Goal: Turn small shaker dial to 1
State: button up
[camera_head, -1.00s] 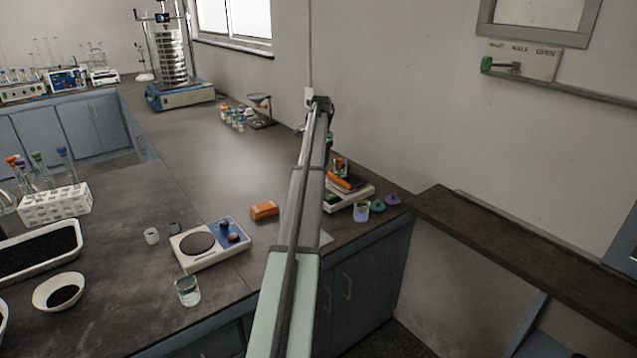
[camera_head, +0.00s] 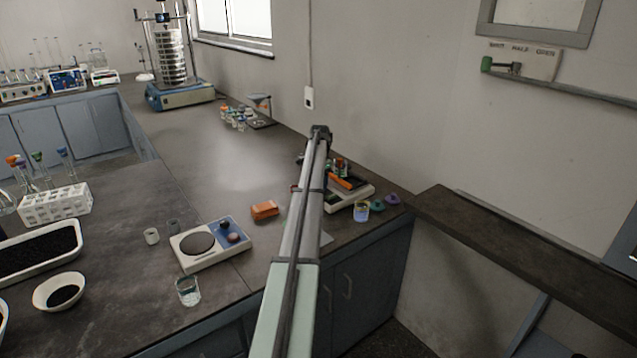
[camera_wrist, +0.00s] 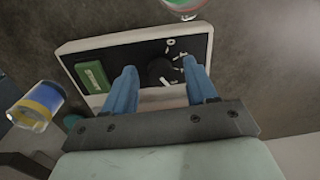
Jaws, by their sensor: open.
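The small shaker shows in the wrist view as a white-rimmed box (camera_wrist: 190,45) with a dark front panel. A black dial (camera_wrist: 160,71) sits on the panel, with small white marks above and right of it, too small to read. A green panel part (camera_wrist: 92,77) lies to its left. My gripper (camera_wrist: 163,80) is open, with its blue fingers on either side of the dial. I cannot tell whether they touch it. In the head view the shaker's white base (camera_head: 358,195) is partly hidden behind my arm, and my gripper is hidden there.
A glass with a blue and yellow band (camera_wrist: 38,105) stands left of the shaker in the wrist view; it also shows in the head view (camera_head: 361,211). Purple (camera_head: 393,199) and green (camera_head: 377,204) pieces lie nearby. An orange box (camera_head: 264,210) and a hotplate (camera_head: 210,245) stand left of my arm.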

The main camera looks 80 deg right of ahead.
jog(key=c, duration=1.1)
jog(key=shift+o, duration=0.2)
jog(key=shift+n, duration=0.3)
jog(key=n, duration=0.7)
jog(key=shift+s, duration=0.1)
jog(key=n, duration=0.4)
jog(key=shift+n, duration=2.1)
